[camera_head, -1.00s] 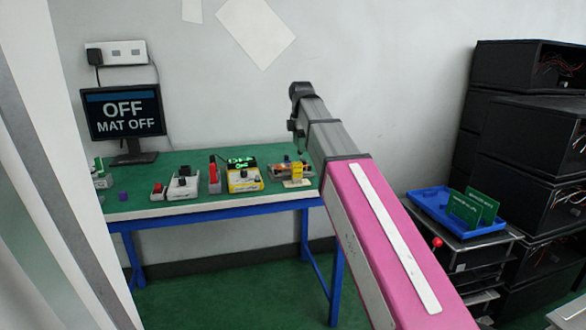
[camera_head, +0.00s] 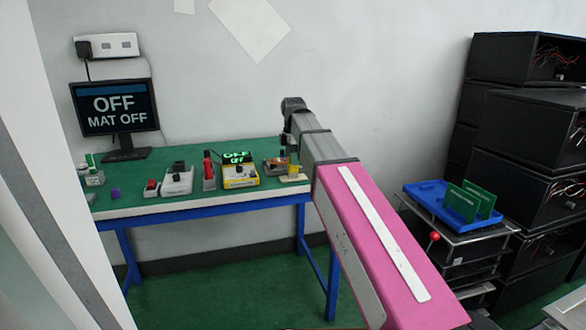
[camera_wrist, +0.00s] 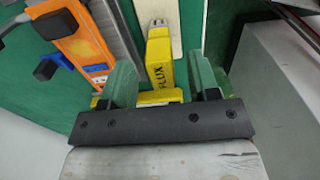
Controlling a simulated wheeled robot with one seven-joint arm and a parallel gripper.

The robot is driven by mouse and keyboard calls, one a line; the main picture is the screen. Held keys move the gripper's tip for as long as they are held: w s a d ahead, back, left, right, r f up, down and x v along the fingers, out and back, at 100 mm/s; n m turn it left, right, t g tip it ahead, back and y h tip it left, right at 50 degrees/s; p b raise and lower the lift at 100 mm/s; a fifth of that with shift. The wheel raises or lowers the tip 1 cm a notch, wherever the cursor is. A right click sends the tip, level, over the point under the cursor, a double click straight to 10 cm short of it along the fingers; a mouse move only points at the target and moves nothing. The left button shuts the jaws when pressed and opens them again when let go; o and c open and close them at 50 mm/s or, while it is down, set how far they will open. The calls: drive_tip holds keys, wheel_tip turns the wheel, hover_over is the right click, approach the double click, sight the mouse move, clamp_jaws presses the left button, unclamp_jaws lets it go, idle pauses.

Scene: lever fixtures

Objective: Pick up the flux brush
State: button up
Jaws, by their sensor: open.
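The flux brush is a yellow piece with "FLUX" printed on it (camera_wrist: 160,62), seen from above in the wrist view. A yellow base part lies below it, partly hidden by my gripper. My gripper (camera_wrist: 161,66) is open, with one green-grey finger on each side of the brush. The fingers look apart from it, and I cannot tell how far above it they are. In the head view a small yellow shape (camera_head: 293,168) shows at the right end of the green table (camera_head: 200,155), by my arm's end. My gripper is mostly hidden there.
An orange board device (camera_wrist: 85,45) lies left of the brush, and a pale strip (camera_wrist: 177,25) lies behind it. A grey box (camera_wrist: 275,90) is at right. Several devices line the table, including a yellow one (camera_head: 240,175). A monitor (camera_head: 116,107) stands at left.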

sight(293, 167)
drive_tip(key=shift+s+f, duration=0.1)
drive_tip(key=shift+f, duration=1.3)
drive_tip(key=c, duration=1)
drive_tip(key=shift+r, duration=0.15)
